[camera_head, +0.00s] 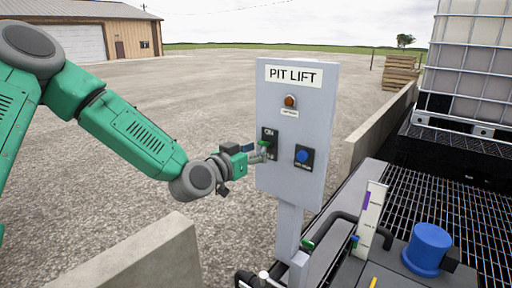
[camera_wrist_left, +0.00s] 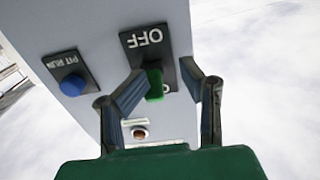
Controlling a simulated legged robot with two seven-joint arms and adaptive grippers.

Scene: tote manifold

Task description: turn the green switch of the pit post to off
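The pit post is a grey panel (camera_head: 290,180) headed PIT LIFT. Its green switch (camera_head: 264,144) sits on a black plate with ON at the top. In the left wrist view the picture is turned over; the green switch handle (camera_wrist_left: 154,84) shows below the OFF label (camera_wrist_left: 146,38). My left gripper (camera_head: 262,154) is at the switch. In the left wrist view its fingers (camera_wrist_left: 163,72) are spread on either side of the handle. The left-hand finger is close to or touching it; a gap shows at the other. The handle's exact setting is hard to tell. My right gripper is not in view.
A blue PIT RUN button (camera_head: 302,156) is right of the switch, and an amber lamp (camera_head: 290,101) is above. A low concrete wall (camera_head: 150,258) stands front left. Grating, pipes and a blue cap (camera_head: 427,248) lie right of the post. Gravel behind is open.

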